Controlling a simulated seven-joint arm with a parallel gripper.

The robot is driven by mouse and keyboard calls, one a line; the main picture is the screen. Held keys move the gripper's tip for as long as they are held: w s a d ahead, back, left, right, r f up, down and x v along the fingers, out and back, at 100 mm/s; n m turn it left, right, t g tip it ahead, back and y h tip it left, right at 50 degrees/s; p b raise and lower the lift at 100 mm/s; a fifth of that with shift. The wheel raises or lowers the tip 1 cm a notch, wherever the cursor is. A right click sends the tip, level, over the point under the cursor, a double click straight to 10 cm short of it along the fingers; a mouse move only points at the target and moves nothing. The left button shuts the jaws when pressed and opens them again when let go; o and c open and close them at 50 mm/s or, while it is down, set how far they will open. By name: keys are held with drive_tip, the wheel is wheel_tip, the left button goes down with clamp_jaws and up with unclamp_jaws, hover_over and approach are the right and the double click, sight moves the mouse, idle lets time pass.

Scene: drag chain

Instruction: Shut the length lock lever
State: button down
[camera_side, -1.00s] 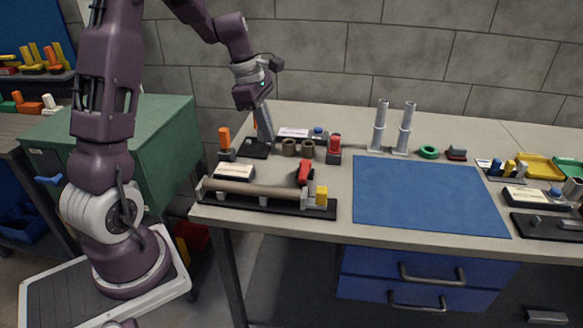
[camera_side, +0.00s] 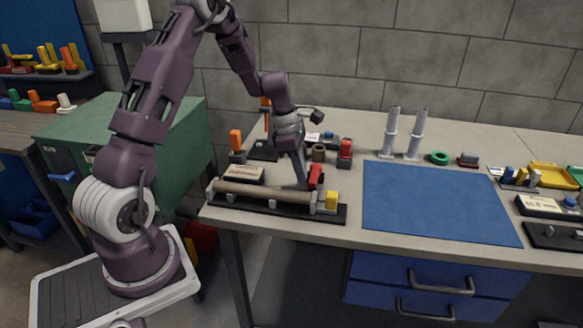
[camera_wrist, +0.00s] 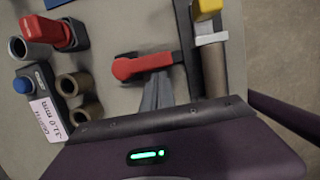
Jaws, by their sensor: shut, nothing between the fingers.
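In the wrist view the lever (camera_wrist: 143,66) points left, across the line of the rod (camera_wrist: 214,70). A yellow block (camera_side: 331,200) sits at the fixture's right end. My gripper (camera_side: 302,186) is shut and empty, its tips low beside the lever on its left in the side view. In the wrist view the grey fingers (camera_wrist: 160,88) reach close to the lever; I cannot tell whether they touch it.
A red-topped block (camera_side: 345,151) and brown cylinders (camera_side: 318,153) stand behind the lever. A labelled box (camera_side: 244,174) and an orange-topped block (camera_side: 236,143) are at the left. The blue mat (camera_side: 435,205) to the right is clear.

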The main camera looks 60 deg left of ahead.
sight(315, 179)
drive_tip(key=shift+d, duration=0.1)
idle(0.3)
drive_tip(key=shift+w+d+n+y, duration=0.1)
drive_tip(key=shift+d+n+y, duration=0.1)
drive_tip(key=shift+n, duration=0.65)
drive_tip(key=shift+w+d+n+y, duration=0.1)
drive_tip(key=shift+d+n, duration=0.1)
drive_tip(key=shift+n, duration=0.65)
drive_tip(key=shift+w+d+n+t, duration=0.15)
drive_tip(key=shift+d+n+t, duration=0.2)
drive_tip(key=shift+n, duration=0.25)
drive_tip(key=shift+w+d, duration=0.3)
drive_tip(key=shift+d, duration=0.1)
drive_tip(key=shift+w+d+n+y, duration=0.3)
drive_tip(key=shift+d+n+y, duration=0.1)
drive_tip(key=shift+n, duration=0.6)
drive_tip(key=n, duration=0.2)
drive_tip(key=w+d+n+y, duration=0.1)
drive_tip(key=shift+w+n, duration=0.3)
drive_tip(key=shift+n, duration=0.1)
drive_tip(key=shift+w, duration=0.3)
drive_tip(key=shift+w+d, duration=0.15)
